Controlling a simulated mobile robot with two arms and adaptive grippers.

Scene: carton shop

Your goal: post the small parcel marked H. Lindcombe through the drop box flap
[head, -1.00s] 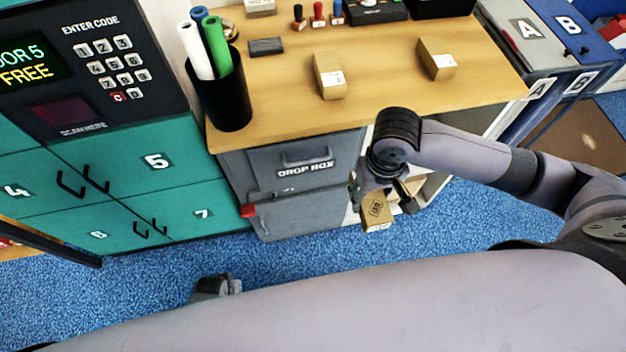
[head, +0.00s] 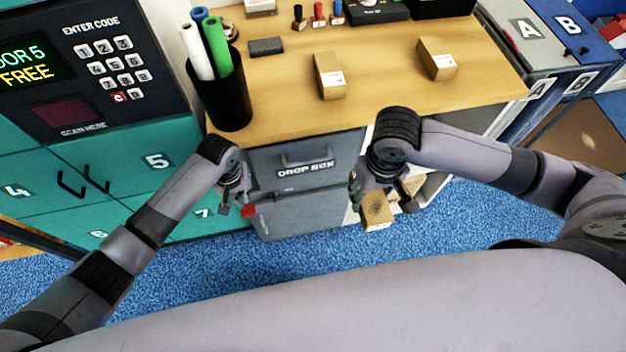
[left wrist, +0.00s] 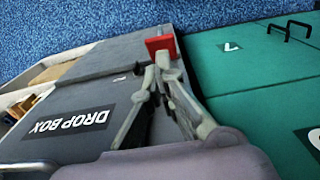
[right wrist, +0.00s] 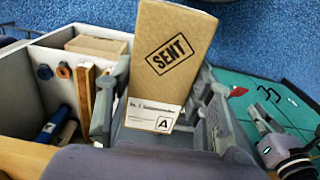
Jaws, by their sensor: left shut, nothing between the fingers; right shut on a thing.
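A small brown parcel (head: 377,212) is in my right gripper (head: 382,190), in front of the counter, right of the drop box. In the right wrist view the parcel (right wrist: 185,35) carries a "SENT" stamp and a white label with an "A"; the name is too small to read. The grey drop box (head: 345,150) has a handle and its name on the upper front panel. My left gripper (head: 235,208) is shut and empty at the box's left edge. In the left wrist view its fingertips (left wrist: 161,66) are close to a red tab (left wrist: 160,43); contact is unclear.
Two other small parcels (head: 330,76) (head: 437,58) lie on the wooden counter (head: 285,105), beside a pen cup (head: 222,95). Teal lockers (head: 130,180) stand left. Open shelves with parcels and tools (right wrist: 95,45) adjoin the drop box. Bins A and B (head: 515,60) stand right.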

